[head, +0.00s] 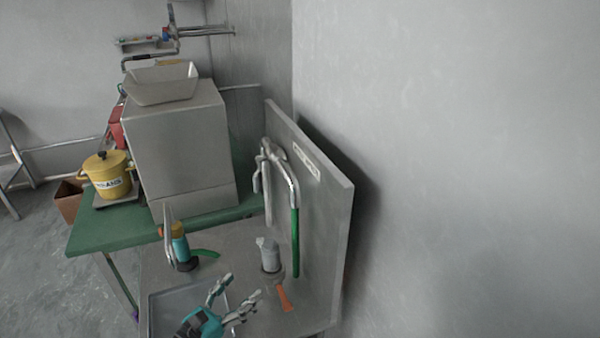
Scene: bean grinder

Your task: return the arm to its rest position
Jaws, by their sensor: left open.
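My left gripper (239,287) shows at the bottom of the head view, with a teal body and grey jointed fingers. Its two fingers are spread apart with nothing between them. It is over the front part of the metal counter (225,238), by the right side of a shallow grey tray. My right gripper is not in view. A grey cylindrical device (268,256) stands on the counter beyond my left gripper and a little to the right, apart from it.
An orange-red piece (284,298) lies right of my gripper. A green-handled pipe (295,240) stands by the upright metal panel (325,215). A teal and orange device (180,248) stands at left. The floor at left is mostly clear.

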